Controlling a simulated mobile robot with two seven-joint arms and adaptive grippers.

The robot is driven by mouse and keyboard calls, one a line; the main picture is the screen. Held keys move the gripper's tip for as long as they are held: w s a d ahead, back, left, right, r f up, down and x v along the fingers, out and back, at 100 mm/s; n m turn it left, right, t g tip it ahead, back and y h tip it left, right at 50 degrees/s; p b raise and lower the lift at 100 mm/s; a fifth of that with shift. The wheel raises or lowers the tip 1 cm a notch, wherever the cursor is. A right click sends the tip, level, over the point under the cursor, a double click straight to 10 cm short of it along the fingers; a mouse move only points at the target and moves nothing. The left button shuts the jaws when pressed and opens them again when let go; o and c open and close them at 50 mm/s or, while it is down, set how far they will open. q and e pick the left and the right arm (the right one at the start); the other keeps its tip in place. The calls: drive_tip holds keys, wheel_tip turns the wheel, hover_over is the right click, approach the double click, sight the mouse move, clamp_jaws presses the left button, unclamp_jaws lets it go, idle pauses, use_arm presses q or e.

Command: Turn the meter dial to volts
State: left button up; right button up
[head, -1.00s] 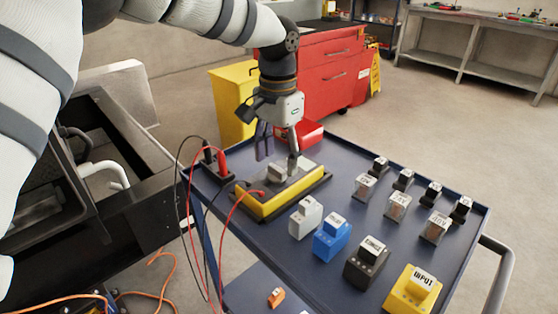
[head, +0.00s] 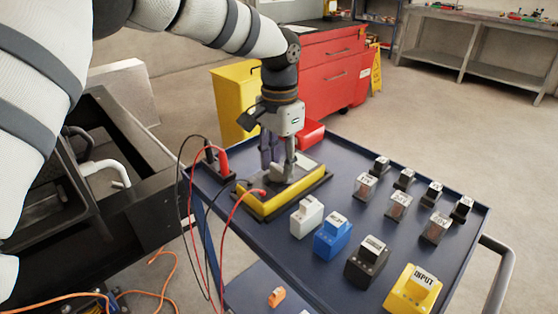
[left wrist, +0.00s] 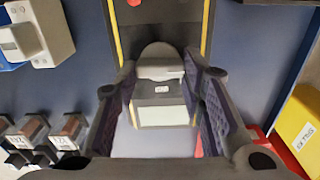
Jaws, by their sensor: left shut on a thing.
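The meter (head: 290,200) is a yellow-edged dark box lying on the blue cart top, with red and black leads at its left end. My left gripper (head: 278,174) points down over its face. In the left wrist view, the gripper's fingers (left wrist: 158,66) stand on both sides of the grey dial (left wrist: 157,52) and are shut on it. The meter (left wrist: 205,30) shows beneath, with a pale display panel nearer the palm. The fingers hide much of the dial in the head view. I cannot read its setting. My right gripper is not in view.
The blue cart (head: 315,272) also carries a white block (head: 307,217), a blue block (head: 332,237), a black block (head: 367,262), a yellow INPUT block (head: 412,290) and several clear-cased relays. A red bin (head: 311,133) stands behind the meter.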

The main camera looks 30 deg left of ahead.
sight(280, 167)
use_arm(q)
drive_tip(key=m, duration=0.3)
drive_tip(key=shift+d+r+m+p, duration=0.1)
drive_tip(key=shift+m+p, duration=0.2)
drive_tip(key=shift+p, duration=0.05)
drive_tip(key=shift+m, duration=2.3)
drive_tip(key=o, duration=1.2)
drive_tip(key=shift+c, duration=0.2)
wheel_tip(280, 167, up, 12)
